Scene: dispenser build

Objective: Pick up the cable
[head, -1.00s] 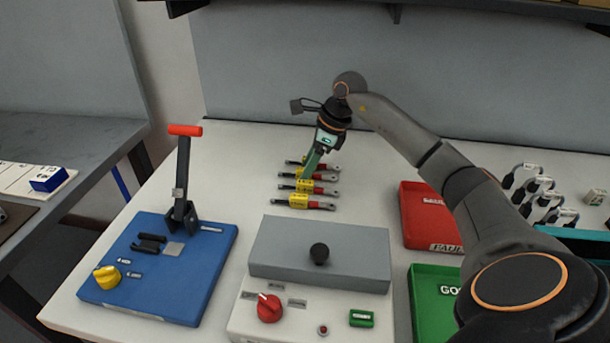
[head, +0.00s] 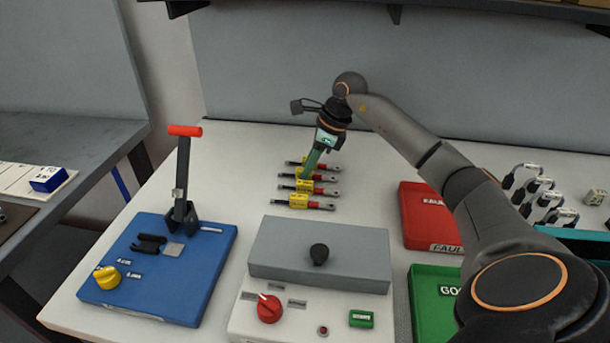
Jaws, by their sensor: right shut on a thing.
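My left gripper is not in view.
A blue fixture (head: 200,265) with a red-handled lever (head: 184,175) stands left. A grey box (head: 280,252) with a black knob stands in front.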

